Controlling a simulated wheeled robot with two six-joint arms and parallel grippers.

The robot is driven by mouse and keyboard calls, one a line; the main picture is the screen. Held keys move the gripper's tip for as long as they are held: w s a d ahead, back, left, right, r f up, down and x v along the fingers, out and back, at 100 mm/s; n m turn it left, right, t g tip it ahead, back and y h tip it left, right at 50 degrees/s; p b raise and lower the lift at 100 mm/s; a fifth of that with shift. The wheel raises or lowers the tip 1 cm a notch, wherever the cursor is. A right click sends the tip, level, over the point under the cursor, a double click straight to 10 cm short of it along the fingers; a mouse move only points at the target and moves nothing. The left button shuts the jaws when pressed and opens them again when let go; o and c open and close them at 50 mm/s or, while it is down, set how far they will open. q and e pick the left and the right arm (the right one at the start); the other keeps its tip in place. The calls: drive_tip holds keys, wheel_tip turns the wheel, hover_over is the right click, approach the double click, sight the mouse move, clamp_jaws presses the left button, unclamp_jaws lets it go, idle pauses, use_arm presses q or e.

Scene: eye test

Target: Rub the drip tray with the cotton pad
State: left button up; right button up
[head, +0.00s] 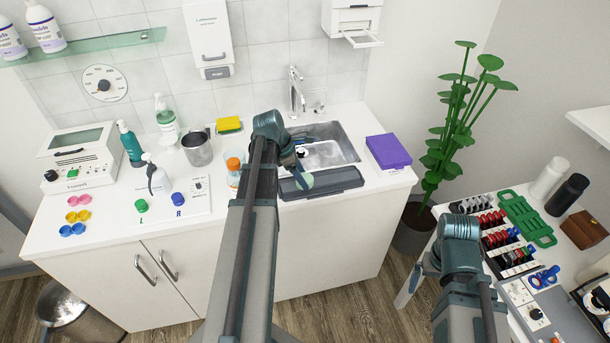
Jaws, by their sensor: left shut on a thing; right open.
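The drip tray (342,178) is a long dark grey tray on the white counter, along the front edge of the sink. My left gripper (300,166) is over its left part, pointing down and shut on a pale, roundish cotton pad (304,181). The pad is at the tray's left part; whether it touches the surface is too small to tell. My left arm hides part of the tray's left end. My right gripper (418,280) is off to the right, between the counter and the side table, open and well away from the tray.
A purple box (388,152) stands right of the sink (340,143). An orange-capped bottle (234,170) is close left of my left arm. A loaded side table (473,279) is near my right arm.

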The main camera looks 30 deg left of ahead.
use_arm(q)
drive_tip(key=shift+r, duration=0.1)
wheel_tip(320, 180, up, 6)
drive_tip(key=p, duration=0.6)
wheel_tip(320, 180, up, 3)
drive_tip(key=p, duration=0.3)
idle(0.8)
